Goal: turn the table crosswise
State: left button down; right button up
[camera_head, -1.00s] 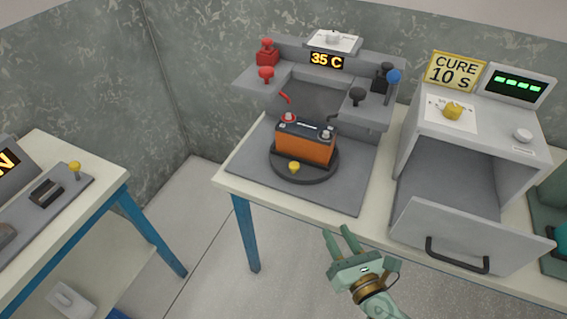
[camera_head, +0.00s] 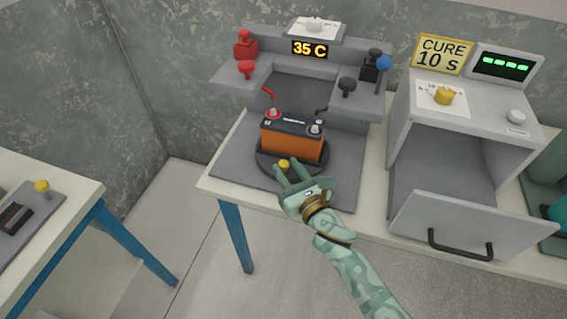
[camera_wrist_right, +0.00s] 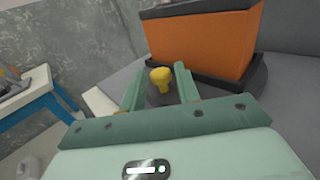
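The round dark turntable (camera_head: 262,161) lies on the grey plate of the middle bench. An orange battery (camera_head: 291,143) with a dark top stands on it, its long side facing me. A yellow knob (camera_head: 284,164) sits at the turntable's front edge. My right gripper (camera_head: 289,176) is open at the knob. In the right wrist view the knob (camera_wrist_right: 160,78) shows between and just beyond the two separated fingers (camera_wrist_right: 158,88), and the battery (camera_wrist_right: 203,42) rises behind it. I cannot tell whether a finger touches the knob. My left gripper is not in view.
Behind the turntable stands a grey station with red clamps (camera_head: 245,45), dark clamps (camera_head: 373,64) and a "35 C" display (camera_head: 309,48). To its right is an oven-like box with an open door (camera_head: 450,226) and a "CURE 10 S" sign (camera_head: 442,54). Another bench (camera_head: 70,215) stands left.

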jog(key=shift+x, duration=1.3)
grip_shut()
jog(key=shift+d+r+n+g+y+p, duration=0.2)
jog(key=shift+d+n+g+y+p, duration=0.15)
jog(key=shift+n+y, duration=0.3)
jog(key=shift+s+d+f+n+g+y, duration=0.1)
jog(key=shift+d+n+g+y, duration=0.25)
jog(key=shift+y, duration=0.2)
jog(key=shift+s+d+f+n+g+y, duration=0.15)
jog(key=shift+d+n+g+y, duration=0.2)
jog(key=shift+n+g+y, duration=0.25)
